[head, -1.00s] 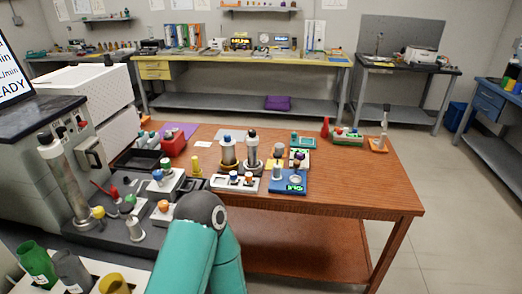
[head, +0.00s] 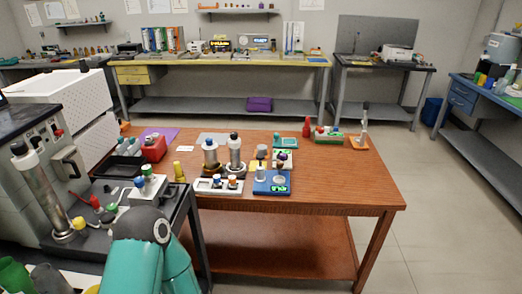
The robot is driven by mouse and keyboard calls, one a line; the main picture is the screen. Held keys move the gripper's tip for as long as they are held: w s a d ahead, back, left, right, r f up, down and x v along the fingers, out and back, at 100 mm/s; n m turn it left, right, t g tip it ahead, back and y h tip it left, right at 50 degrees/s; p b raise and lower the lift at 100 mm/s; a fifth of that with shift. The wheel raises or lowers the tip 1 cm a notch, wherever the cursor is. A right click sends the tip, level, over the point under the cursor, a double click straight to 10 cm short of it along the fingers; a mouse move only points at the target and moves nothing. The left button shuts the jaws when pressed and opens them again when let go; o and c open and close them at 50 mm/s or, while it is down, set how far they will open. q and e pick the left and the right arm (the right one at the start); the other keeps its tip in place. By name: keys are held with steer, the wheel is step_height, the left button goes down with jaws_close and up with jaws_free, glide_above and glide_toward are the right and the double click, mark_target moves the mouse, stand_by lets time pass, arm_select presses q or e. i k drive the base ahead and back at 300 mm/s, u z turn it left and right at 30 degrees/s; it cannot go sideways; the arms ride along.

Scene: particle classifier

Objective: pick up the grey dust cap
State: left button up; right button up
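I cannot pick out the grey dust cap for certain. A small grey cylinder (head: 260,174) stands at the left side of a blue device (head: 272,188) with a green display, on the brown table (head: 340,185). Several small coloured caps sit on a white rack (head: 217,185) left of it. Neither of my grippers shows. A teal arm link of mine with a dark round joint fills the bottom left and hides part of the dark bench there.
Two metal cylinders (head: 236,155) stand behind the white rack. A red container (head: 153,149) and a yellow bottle (head: 179,171) are to their left. A grey machine (head: 45,165) stands at the left. The table's front right is clear, with open floor (head: 440,220) beyond its right edge.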

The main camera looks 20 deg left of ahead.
mark_target(262, 148)
steer(key=z, duration=0.05)
steer(key=i, duration=1)
steer(key=u, duration=0.05)
